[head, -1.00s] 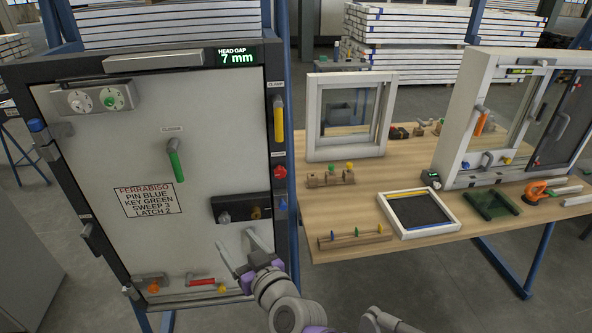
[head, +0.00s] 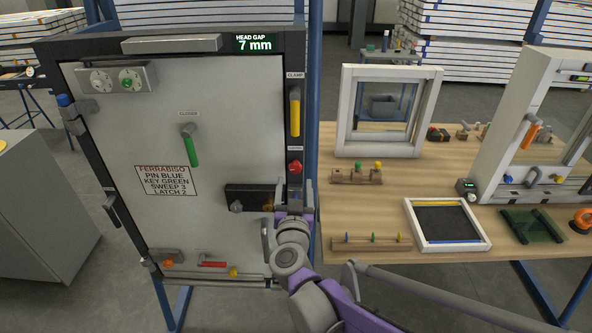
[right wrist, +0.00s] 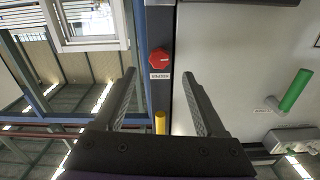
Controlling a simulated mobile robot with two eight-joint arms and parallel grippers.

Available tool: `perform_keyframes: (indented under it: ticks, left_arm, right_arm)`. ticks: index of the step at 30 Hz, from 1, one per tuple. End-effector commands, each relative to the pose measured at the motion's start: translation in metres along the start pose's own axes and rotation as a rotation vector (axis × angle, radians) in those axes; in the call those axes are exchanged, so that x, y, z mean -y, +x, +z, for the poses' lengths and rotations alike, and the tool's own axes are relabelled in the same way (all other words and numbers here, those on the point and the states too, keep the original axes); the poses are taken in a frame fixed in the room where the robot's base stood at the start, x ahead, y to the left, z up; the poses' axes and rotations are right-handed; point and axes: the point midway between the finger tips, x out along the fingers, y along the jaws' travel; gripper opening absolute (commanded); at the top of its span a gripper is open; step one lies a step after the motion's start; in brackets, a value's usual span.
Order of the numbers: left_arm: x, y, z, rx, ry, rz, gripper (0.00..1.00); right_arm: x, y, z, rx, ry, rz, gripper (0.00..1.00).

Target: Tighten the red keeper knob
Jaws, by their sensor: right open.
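The red keeper knob (head: 295,167) sits on the dark right-hand frame of the door, below the yellow clamp handle (head: 295,112). My right gripper (head: 294,188) is just below the knob in the head view, its fingers pointing up. In the right wrist view the knob (right wrist: 160,60) shows whole, a red lobed head with a label beside it. It lies in line with the gap between the open fingertips (right wrist: 158,76), slightly past them. I see no contact; the exact depth is unclear. The gripper is empty. My left gripper is not in view.
The pale door panel (head: 225,105) carries a green closer handle (head: 191,148) and a dark block (head: 250,197) with knobs, partly behind my right gripper. A blue post (head: 314,90) stands just right of the frame. The wooden table (head: 385,190) with window parts is farther right.

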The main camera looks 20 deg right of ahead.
Motion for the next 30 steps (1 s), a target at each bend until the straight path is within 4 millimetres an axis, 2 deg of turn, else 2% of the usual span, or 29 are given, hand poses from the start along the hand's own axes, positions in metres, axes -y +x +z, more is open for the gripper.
perform_keyframes:
  ticks: [3,9,13,21,23,30]
  left_arm:
    - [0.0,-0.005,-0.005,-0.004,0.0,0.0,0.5]
    - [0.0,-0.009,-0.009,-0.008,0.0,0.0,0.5]
    - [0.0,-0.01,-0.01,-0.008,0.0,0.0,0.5]
    - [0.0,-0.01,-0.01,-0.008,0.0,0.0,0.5]
    - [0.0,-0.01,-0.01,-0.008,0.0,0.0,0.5]
    - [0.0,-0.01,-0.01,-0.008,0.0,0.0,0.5]
  right_arm:
    - [0.0,0.025,-0.002,-0.001,0.001,0.002,0.73]
    - [0.0,0.051,-0.002,-0.001,0.001,0.0,0.73]
    - [0.0,0.059,-0.001,0.0,0.001,-0.001,0.73]
    - [0.0,0.06,0.0,0.0,0.001,-0.002,0.73]
    - [0.0,0.06,0.0,0.0,0.001,-0.002,0.66]
    - [0.0,0.06,0.0,0.0,0.001,-0.002,0.22]
